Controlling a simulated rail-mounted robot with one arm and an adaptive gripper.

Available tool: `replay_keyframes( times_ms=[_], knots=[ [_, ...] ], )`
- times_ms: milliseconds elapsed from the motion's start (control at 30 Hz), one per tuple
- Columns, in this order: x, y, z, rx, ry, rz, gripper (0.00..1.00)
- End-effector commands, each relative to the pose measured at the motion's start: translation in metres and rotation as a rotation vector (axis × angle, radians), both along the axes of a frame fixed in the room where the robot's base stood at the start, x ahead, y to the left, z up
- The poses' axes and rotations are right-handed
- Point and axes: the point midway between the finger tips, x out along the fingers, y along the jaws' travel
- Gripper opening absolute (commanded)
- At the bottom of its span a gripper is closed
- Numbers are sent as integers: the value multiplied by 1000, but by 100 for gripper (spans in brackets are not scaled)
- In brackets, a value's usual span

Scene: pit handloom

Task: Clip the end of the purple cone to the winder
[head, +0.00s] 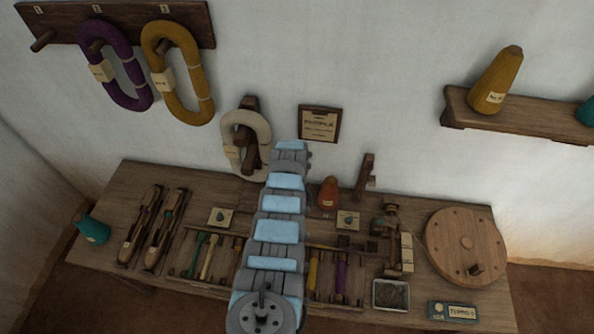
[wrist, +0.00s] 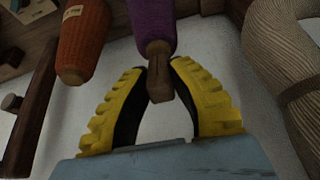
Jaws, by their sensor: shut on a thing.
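In the wrist view, the purple cone (wrist: 152,22) comes in from the top with its wooden tip downward in the picture. My gripper (wrist: 158,68) has its yellow, black-padded fingers shut on this tip. No loose yarn end can be made out. In the head view, my arm hides the gripper and the cone. A round wooden wheel with a crank peg (head: 463,240) stands at the right end of the table; it looks like the winder, though I cannot be sure. A small upright wooden device (head: 391,222) stands left of it.
An orange cone (head: 328,194) stands right of my arm; it also shows in the wrist view (wrist: 82,42). A cream hank (head: 236,135) hangs left of my arm, close by in the wrist view (wrist: 285,75). A metal tray (head: 391,308) lies at the table's front edge.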

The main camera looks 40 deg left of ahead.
Motion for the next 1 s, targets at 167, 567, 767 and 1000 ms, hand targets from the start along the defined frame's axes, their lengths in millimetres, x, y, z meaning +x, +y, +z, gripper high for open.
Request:
replay_keyframes(
  times_ms=[167,567,767,1000],
  knots=[
    [1,0,15,2,-3,0,1],
    [0,0,46,0,1,0,1],
    [0,0,49,0,0,0,1],
    [0,0,49,0,0,0,1]
  ],
)
